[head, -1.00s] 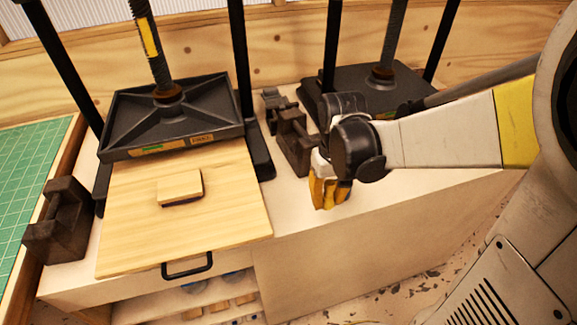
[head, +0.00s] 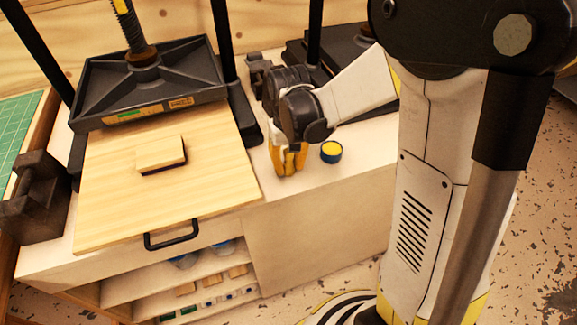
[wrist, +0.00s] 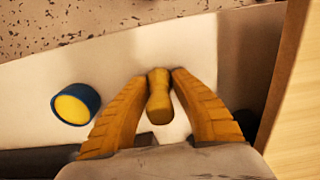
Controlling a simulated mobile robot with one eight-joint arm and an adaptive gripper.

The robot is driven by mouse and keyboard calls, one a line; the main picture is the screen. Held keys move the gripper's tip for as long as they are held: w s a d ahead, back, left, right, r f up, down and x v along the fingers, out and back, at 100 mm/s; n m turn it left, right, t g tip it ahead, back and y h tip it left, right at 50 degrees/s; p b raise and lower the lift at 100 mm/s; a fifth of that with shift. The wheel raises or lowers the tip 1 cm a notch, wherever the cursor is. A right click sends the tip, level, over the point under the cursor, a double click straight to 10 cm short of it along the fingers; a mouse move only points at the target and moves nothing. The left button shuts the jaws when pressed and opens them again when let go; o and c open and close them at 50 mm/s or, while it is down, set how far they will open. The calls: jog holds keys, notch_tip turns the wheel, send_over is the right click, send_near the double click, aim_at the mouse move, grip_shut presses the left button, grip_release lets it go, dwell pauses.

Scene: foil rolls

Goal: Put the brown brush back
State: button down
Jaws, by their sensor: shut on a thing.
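My gripper (head: 288,172) has yellow fingers and is over the pale cabinet top, right of the light wooden board. In the wrist view, its fingers (wrist: 160,76) are closed around a short brown, waisted handle (wrist: 159,95), which looks like the brown brush. The lower part of the brush is hidden beneath the handle, and I cannot tell whether it touches the surface. In the head view, the fingers and wrist hide the brush. A round blue pot with a yellow top (head: 331,151) stands just right of the gripper; it also shows in the wrist view (wrist: 76,104).
A black screw press (head: 150,85) stands behind the wooden board (head: 110,190), which carries a small wooden block (head: 161,153). A dark iron weight (head: 36,200) sits at left. Open shelves (head: 200,285) hold small items below. The cabinet's front edge is close to the gripper.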

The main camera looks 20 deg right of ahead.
jog(key=shift+f, duration=0.1)
jog(key=c, duration=1.2)
grip_release()
jog(key=shift+o, duration=0.2)
notch_tip(320, 180, up, 12)
jog(key=p, duration=0.4)
jog(key=shift+p, duration=0.3)
jog(key=s+r+t, duration=0.7)
jog(key=s, duration=0.5)
jog(key=shift+s+r, duration=0.3)
jog(key=shift+s, duration=0.05)
